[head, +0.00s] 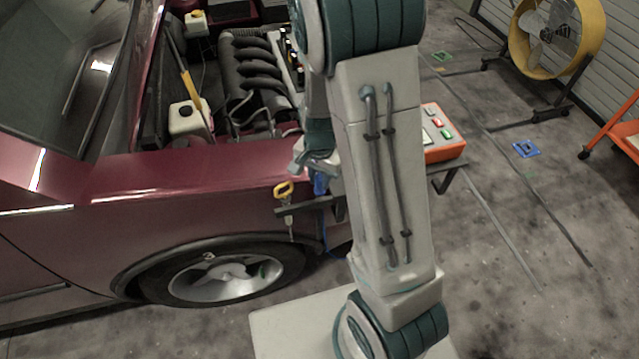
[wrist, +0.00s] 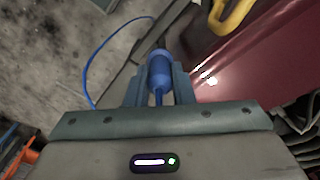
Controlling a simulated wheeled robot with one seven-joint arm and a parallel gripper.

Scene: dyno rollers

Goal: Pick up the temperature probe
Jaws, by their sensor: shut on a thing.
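The temperature probe (wrist: 159,72) is a blue cylinder with a blue cable that loops off to the upper left in the wrist view. My gripper (wrist: 158,85) is shut on it, with one finger on each side of the blue body. In the head view my gripper (head: 314,163) is beside the car's front fender, partly behind my own arm. A small blue part of the probe (head: 320,184) shows just below it there. The probe's far end is hidden in both views.
A yellow-handled tool (head: 284,190) hangs at a dark bracket left of my gripper. The red car (head: 190,185) with its open engine bay is close on the left. An orange box with buttons (head: 442,135) stands to the right. A yellow fan (head: 556,38) stands at the back right.

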